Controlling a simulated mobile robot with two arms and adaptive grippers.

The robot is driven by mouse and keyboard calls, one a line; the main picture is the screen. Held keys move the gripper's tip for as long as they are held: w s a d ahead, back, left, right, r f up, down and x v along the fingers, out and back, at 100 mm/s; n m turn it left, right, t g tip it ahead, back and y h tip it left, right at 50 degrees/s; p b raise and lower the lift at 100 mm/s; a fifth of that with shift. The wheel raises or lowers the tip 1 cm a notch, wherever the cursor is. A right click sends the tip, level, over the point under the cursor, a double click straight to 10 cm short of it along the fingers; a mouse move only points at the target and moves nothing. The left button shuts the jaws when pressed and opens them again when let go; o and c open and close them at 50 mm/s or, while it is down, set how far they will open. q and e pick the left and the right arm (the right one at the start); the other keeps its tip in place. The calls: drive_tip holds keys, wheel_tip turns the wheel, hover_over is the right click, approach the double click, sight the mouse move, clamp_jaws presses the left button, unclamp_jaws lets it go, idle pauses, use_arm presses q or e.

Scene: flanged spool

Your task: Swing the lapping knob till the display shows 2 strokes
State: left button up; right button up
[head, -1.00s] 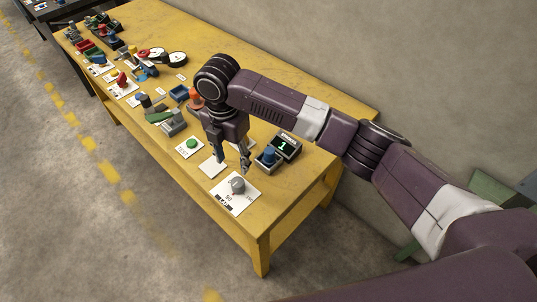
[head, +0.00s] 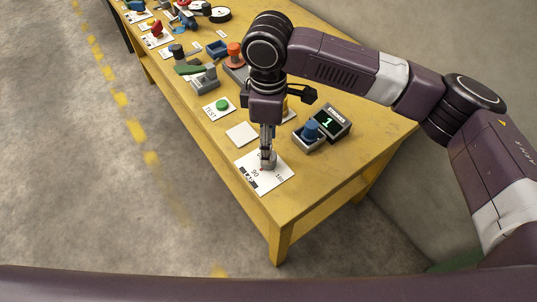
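A grey knob (head: 267,164) stands on a white dial card (head: 281,179) with printed numbers, near the table's front corner. My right gripper (head: 267,154) points straight down at this knob, with its fingertips at the knob's top. The fingers overlap in this view and hide part of the knob, so I cannot tell whether they grip it. A small dark display (head: 328,123) to the right shows a green 1. A blue knob (head: 310,130) on a grey block stands just left of the display. My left gripper is not in view.
An orange-red part (head: 234,52), a blue tray and several other fixtures stand farther back. A wall rises behind the table.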

wheel_tip(320, 180, down, 6)
drive_tip(key=shift+r, duration=0.1)
drive_tip(key=c, duration=1.2)
